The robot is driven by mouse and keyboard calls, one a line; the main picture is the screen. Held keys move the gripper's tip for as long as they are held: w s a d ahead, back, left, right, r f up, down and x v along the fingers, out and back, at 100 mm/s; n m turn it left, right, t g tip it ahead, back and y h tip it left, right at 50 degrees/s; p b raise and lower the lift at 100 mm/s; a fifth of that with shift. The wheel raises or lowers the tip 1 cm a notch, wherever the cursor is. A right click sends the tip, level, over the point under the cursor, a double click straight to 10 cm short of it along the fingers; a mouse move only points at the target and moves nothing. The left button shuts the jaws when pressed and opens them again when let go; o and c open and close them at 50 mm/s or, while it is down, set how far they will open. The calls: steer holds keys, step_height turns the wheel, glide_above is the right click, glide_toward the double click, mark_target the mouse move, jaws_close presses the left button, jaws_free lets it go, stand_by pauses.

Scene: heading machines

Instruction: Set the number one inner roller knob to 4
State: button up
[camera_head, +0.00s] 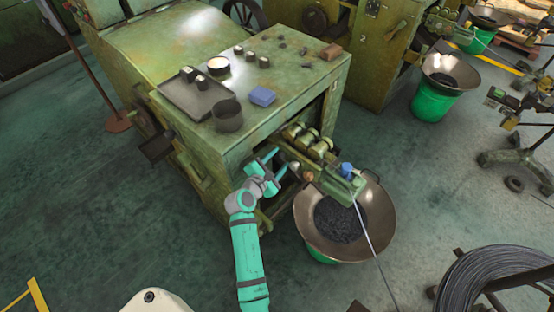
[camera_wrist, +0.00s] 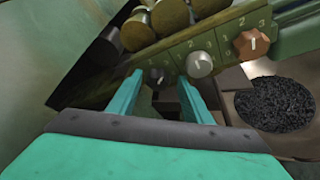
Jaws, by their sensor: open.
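In the wrist view a row of knobs sits on a green roller bar: a dark knob (camera_wrist: 157,76), a pale grey knob (camera_wrist: 200,64) and a brown knob (camera_wrist: 251,44). Digits such as 1, 2 and 3 show around the grey and brown knobs. Marks around the dark knob are too small to read, and I cannot tell which knob is number one. My gripper (camera_wrist: 160,80) is open, its teal fingertips on either side of the dark knob; I cannot tell if they touch it. In the head view my gripper (camera_head: 278,163) is at the machine's front opening.
Brass rollers (camera_head: 310,142) lie just above the bar. A wide metal pan (camera_head: 376,225) of dark pieces stands below right.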

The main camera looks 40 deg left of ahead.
steer(key=shift+a, duration=0.2)
steer(key=shift+s, duration=0.1)
steer(key=c, duration=1.1)
steer(key=shift+o, duration=0.2)
steer(key=shift+d+m+t+y, duration=0.1)
steer(key=shift+m+t+y, duration=0.3)
steer(key=shift+m+y, duration=0.6)
steer(key=m, duration=0.3)
steer(key=shift+w+f+t+y, duration=0.2)
steer(key=shift+t+y, duration=0.1)
steer(key=shift+t, duration=0.1)
steer(key=shift+m+t+y, duration=0.4)
steer(key=shift+m+t, duration=0.4)
steer(key=shift+m, duration=1.4)
steer(key=shift+d+f+m, duration=0.1)
steer(key=shift+d+m, duration=0.05)
steer(key=shift+m, duration=0.15)
steer(key=shift+s, duration=0.1)
